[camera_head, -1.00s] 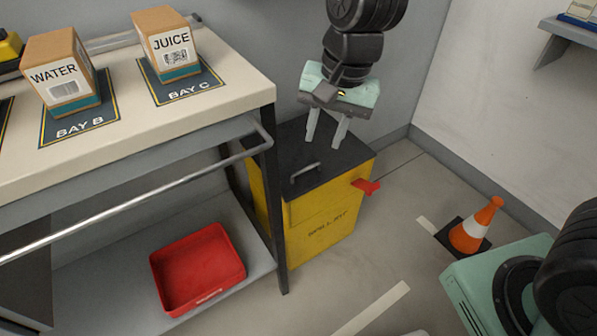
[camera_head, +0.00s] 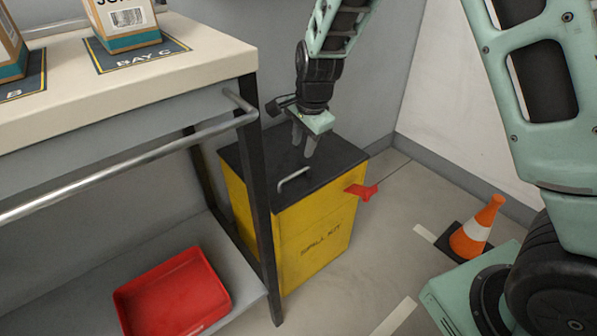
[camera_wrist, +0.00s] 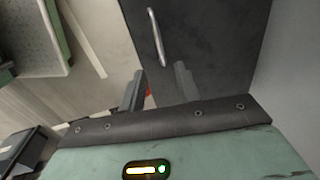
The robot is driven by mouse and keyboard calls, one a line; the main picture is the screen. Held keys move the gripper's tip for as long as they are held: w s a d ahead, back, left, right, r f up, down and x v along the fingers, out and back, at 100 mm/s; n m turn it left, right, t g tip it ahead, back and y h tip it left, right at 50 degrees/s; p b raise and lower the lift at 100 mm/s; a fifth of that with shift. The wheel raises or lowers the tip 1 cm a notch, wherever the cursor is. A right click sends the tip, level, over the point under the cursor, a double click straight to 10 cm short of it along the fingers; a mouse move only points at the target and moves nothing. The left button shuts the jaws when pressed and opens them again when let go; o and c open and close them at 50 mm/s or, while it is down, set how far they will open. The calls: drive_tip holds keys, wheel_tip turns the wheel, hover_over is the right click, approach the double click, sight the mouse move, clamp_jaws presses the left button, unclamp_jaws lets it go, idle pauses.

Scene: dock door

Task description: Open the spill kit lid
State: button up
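The spill kit (camera_head: 312,235) is a yellow box on the floor at the right end of the workbench. Its black lid (camera_head: 335,160) is shut and fills much of the wrist view (camera_wrist: 215,40). A grey bar handle (camera_head: 293,180) stands on the lid near its front edge; it also shows in the wrist view (camera_wrist: 157,37). A red latch (camera_head: 362,191) sticks out from the box's right side. My gripper (camera_head: 302,150) is over the lid, behind the handle, open and empty. In the wrist view its two fingers (camera_wrist: 158,88) are apart, with the handle beyond them.
The workbench (camera_head: 150,85) has a dark leg and a rail (camera_head: 130,155) close to the box's left side. A red tray (camera_head: 172,295) lies on its lower shelf. A traffic cone (camera_head: 477,230) stands on the floor to the right. A wall is close behind the box.

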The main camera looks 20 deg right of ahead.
sight(298, 172)
drive_tip(key=f, duration=0.3)
drive_tip(key=w+f+b, duration=0.1)
drive_tip(key=f, duration=0.2)
drive_tip(key=f+b, duration=0.1)
drive_tip(key=f, duration=0.2)
drive_tip(key=shift+w+a+f, duration=0.15)
drive_tip(key=shift+w+a, duration=0.1)
drive_tip(key=shift+w, duration=0.1)
drive_tip(key=shift+c, duration=0.3)
clamp_jaws()
